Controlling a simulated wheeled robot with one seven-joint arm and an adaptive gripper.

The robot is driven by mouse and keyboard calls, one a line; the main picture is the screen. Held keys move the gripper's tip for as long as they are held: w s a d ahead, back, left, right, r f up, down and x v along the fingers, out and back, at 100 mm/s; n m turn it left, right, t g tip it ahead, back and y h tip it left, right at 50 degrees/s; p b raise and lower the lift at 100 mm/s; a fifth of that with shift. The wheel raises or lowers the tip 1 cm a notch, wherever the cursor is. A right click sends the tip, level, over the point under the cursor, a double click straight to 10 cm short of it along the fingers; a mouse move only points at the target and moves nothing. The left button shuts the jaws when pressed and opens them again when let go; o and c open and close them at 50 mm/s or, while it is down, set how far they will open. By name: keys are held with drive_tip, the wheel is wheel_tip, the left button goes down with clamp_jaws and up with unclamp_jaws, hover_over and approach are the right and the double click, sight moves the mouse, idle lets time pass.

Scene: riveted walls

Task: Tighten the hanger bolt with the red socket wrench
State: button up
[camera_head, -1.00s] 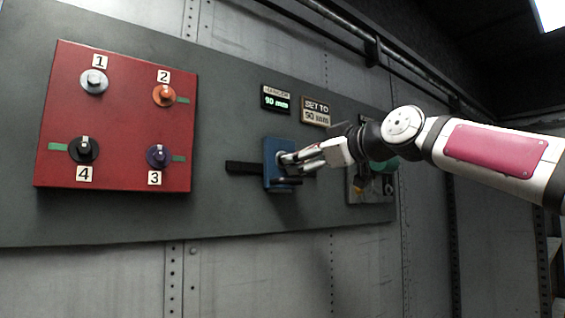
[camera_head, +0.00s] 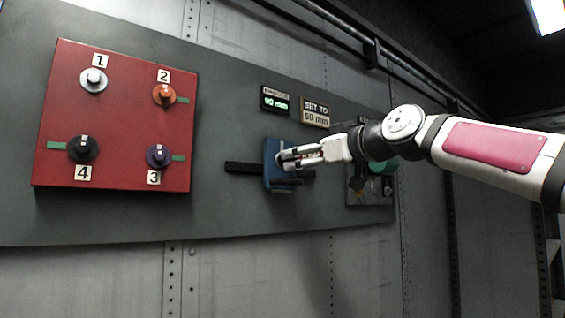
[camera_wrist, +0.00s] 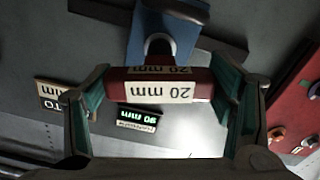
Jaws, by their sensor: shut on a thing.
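A dark red block-like tool head marked 20 mm (camera_wrist: 160,88), which looks like the red socket wrench, sits between my gripper's green-padded fingers in the wrist view. My gripper (camera_wrist: 162,72) is shut on it. A rounded grey metal part (camera_wrist: 160,46), perhaps the wrench's socket or the hanger bolt, meets the blue hanger plate (camera_wrist: 178,40) just beyond. In the head view, my gripper (camera_head: 283,161) is at the blue plate (camera_head: 270,181), and its fingers cover most of the wrench. The bolt is hidden, and I cannot tell how well the socket is seated on it.
The blue plate is on a dark horizontal bar (camera_head: 240,168). Above it, a display (camera_head: 275,100) reads 90 mm beside a SET TO 50 mm sign (camera_head: 314,112). A red panel (camera_head: 120,125) with numbered knobs is left. A dark fixture (camera_head: 370,188) sits right, behind my arm.

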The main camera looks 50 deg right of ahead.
drive_tip(key=shift+m, duration=1.2)
drive_tip(key=shift+b, duration=0.3)
drive_tip(key=shift+m, duration=1.2)
drive_tip(key=shift+m, duration=1.2)
drive_tip(key=shift+m, duration=1.2)
drive_tip(key=shift+m+b, duration=0.35)
drive_tip(key=shift+m, duration=0.25)
